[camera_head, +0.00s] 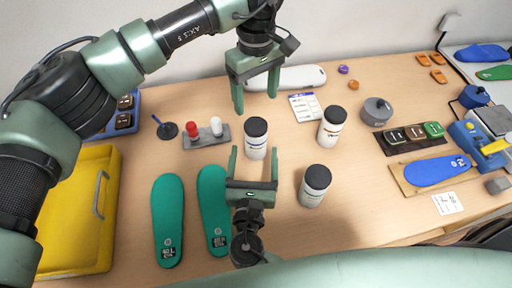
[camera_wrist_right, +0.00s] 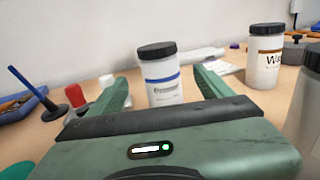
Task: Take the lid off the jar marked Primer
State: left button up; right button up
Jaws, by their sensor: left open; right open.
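Three white jars with black lids stand on the table. The jar with a blue band (camera_head: 256,148) is upright with its black lid (camera_head: 256,126) on. In the right wrist view its label (camera_wrist_right: 164,89) is small and blurred but looks like Primer. My right gripper (camera_head: 254,151) is open, with its fingers on either side of the jar's front; I cannot tell whether they touch it. In that view the jar shows between the fingertips (camera_wrist_right: 162,88). My left gripper (camera_head: 256,101) is open and empty, above and behind this jar, apart from its lid.
Another jar (camera_head: 330,132) stands right of it and a third (camera_head: 312,192) in front right. A holder with red and white pieces (camera_head: 208,142) is at left. Green insoles (camera_head: 168,215) and a yellow tray (camera_head: 108,210) lie front left.

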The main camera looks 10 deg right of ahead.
aim_at(256, 133)
jog(key=shift+f+x, duration=0.15)
jog(key=shift+x, duration=1.85)
jog(key=shift+f+x, duration=0.2)
jog(key=shift+x, duration=1.75)
grip_shut()
